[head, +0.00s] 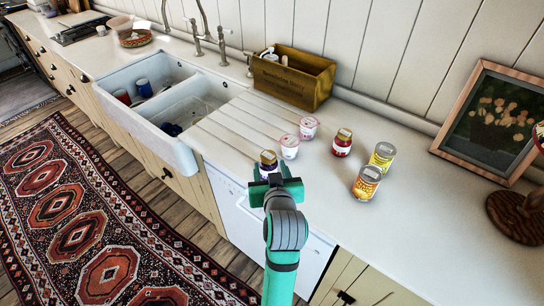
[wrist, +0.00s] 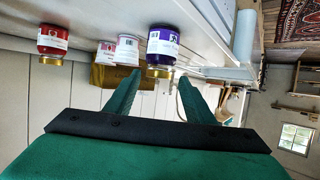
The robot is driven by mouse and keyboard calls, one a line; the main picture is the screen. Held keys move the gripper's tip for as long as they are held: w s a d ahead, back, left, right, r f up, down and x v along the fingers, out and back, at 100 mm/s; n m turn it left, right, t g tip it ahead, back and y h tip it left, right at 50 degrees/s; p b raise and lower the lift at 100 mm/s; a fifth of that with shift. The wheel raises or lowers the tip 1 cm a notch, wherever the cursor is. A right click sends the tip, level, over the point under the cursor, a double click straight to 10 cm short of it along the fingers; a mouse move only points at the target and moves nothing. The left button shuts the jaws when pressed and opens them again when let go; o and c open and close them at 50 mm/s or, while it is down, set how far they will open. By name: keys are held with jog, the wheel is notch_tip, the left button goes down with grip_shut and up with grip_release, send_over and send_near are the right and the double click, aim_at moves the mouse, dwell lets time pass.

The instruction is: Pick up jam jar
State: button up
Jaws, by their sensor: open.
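A jar with dark purple contents and a gold lid (head: 268,158) stands upright on the counter, partly hidden behind my gripper in the head view. In the wrist view, which is upside down, this purple jar (wrist: 164,45) appears just beyond the fingertips, roughly between them. A red jar with a gold lid (head: 342,143) stands farther right; it also shows in the wrist view (wrist: 53,39). Both jars have pale labels; I cannot read which is jam. My gripper (head: 277,181) is open and empty close to the purple jar; its spread fingers show in the wrist view (wrist: 158,80).
Two white-and-pink tubs (head: 289,147) (head: 308,127) stand between the jars. Two yellow cans (head: 366,183) (head: 382,155) are at the right, near a picture frame (head: 440,145). A wooden box (head: 290,82) stands at the back. The double sink (head: 176,150) is left. Front counter is clear.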

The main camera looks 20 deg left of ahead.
aim_at(267, 153)
jog(key=x, duration=1.1)
jog(key=shift+w+d+r, duration=0.1)
jog(key=shift+r, duration=0.1)
jog(key=c, duration=1.1)
